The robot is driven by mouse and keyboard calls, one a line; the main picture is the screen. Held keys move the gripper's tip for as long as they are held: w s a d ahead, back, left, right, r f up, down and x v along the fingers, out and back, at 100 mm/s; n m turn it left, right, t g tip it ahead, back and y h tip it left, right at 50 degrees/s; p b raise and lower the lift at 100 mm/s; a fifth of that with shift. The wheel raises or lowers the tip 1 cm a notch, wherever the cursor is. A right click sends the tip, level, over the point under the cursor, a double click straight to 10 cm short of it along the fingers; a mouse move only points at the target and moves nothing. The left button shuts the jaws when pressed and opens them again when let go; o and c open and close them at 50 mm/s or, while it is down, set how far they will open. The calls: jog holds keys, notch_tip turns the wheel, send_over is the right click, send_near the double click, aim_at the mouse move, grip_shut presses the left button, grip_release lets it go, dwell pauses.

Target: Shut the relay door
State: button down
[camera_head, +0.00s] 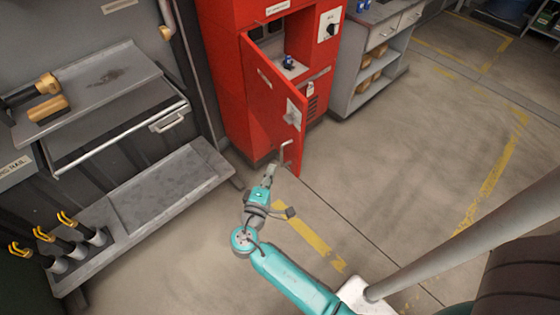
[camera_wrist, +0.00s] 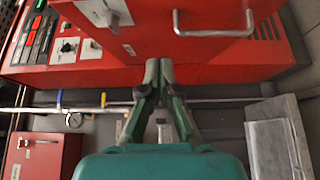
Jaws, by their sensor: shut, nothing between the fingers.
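The relay door (camera_head: 268,95) is a red panel on the tall red cabinet (camera_head: 222,70). It stands open, swung out from the cabinet front, with the compartment behind it showing. Its metal handle (camera_head: 286,152) is near the lower free edge. The door also shows at the top of the wrist view (camera_wrist: 150,30), with its handle (camera_wrist: 213,32) right of the fingers. My gripper (camera_head: 271,170) is just below and left of the handle in the head view. Its fingers are together and empty in the wrist view (camera_wrist: 158,64). I cannot tell whether they touch the door.
A small blue-topped item (camera_head: 288,62) sits inside the open compartment. A grey bench (camera_head: 150,205) stands left of my arm, with a metal shelf (camera_head: 95,85) above it. A grey shelf unit (camera_head: 375,60) stands right of the cabinet. The floor to the right is clear.

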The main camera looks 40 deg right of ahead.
send_near(293, 136)
jog(key=w, duration=0.4)
jog(key=d, duration=0.4)
jog(key=shift+s, duration=0.3)
jog(key=shift+s+d, duration=0.1)
jog(key=shift+d, duration=0.5)
